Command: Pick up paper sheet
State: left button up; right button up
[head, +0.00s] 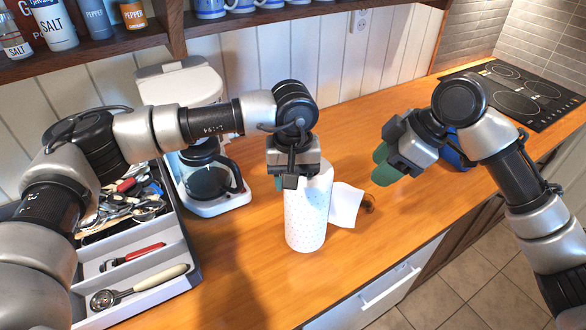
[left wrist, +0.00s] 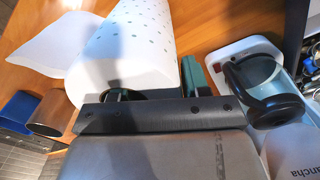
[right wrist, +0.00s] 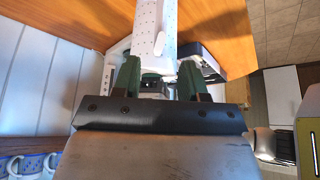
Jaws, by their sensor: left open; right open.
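The paper sheet (head: 346,204) is white and hangs off the right side of a dotted white paper towel roll (head: 307,215) that stands upright on the counter. In the left wrist view the sheet (left wrist: 55,48) spreads left of the roll (left wrist: 130,55). My left gripper (head: 292,180) is open at the roll's top; one finger is partly hidden there. My right gripper (head: 384,165) is open and empty, above and right of the sheet. In the right wrist view the dotted roll (right wrist: 150,22) lies ahead, between the fingers; the sheet is hard to tell apart there.
A coffee maker (head: 203,190) stands left of the roll. A grey utensil tray (head: 150,262) is at far left. A copper-coloured cup (head: 369,203) is beside the sheet, and a blue object (head: 455,157) is behind my right gripper. The front counter is clear.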

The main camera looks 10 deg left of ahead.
aim_at(349, 186)
pick_arm(q)
jog(key=c, duration=0.7)
pick_arm(e)
jog(key=shift+o, duration=0.3)
jog(key=r, duration=0.1)
jog(key=r+h, duration=0.1)
jog(key=r, duration=0.1)
jog(key=shift+s+a+r+m, duration=0.1)
jog(key=shift+s+a+m, duration=0.1)
jog(key=shift+m, duration=0.2)
jog(key=x, duration=0.5)
jog(key=shift+a+f, duration=0.15)
jog(key=shift+f, duration=0.2)
jog(key=shift+w+x, duration=0.2)
jog(key=shift+x, duration=2.75)
